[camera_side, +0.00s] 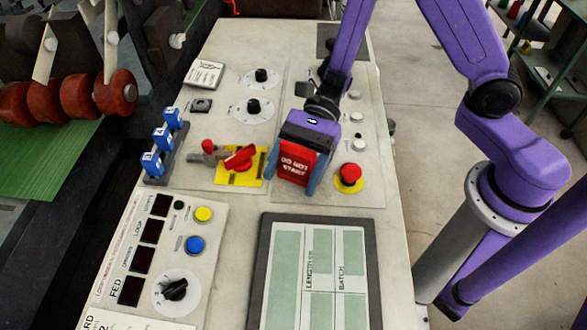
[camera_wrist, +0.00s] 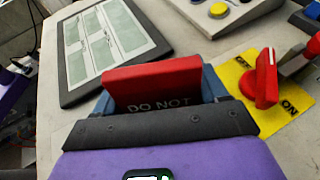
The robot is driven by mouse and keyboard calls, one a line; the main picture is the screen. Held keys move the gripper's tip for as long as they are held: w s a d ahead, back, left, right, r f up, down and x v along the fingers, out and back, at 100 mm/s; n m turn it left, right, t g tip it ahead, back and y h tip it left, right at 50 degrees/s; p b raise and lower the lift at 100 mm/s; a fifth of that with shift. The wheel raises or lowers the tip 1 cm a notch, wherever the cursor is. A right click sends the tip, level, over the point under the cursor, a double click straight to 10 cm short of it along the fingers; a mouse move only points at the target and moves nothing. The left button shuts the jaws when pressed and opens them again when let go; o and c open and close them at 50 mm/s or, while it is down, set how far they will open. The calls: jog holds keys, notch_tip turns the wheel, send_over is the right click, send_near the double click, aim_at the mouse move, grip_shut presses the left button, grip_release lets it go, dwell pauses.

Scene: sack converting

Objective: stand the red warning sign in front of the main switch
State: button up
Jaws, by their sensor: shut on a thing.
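The red warning sign (camera_side: 296,163) reads "DO NOT START" and is upright in my gripper (camera_side: 296,170). My gripper is shut on it, with blue fingers at its two sides. The sign also shows in the wrist view (camera_wrist: 155,85), where its top edge faces the camera. The main switch (camera_side: 240,158) is a red rotary handle on a yellow plate (camera_side: 222,178), just left of the sign in the side view. In the wrist view the main switch (camera_wrist: 266,78) is at the right, apart from the sign. Whether the sign's foot touches the panel is hidden.
A red emergency button (camera_side: 350,174) on a yellow ring is close right of my gripper. Blue blocks (camera_side: 162,140) stand in a rack farther left. A tablet screen (camera_side: 315,270) lies in front.

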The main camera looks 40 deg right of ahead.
jog(key=shift+f, duration=0.45)
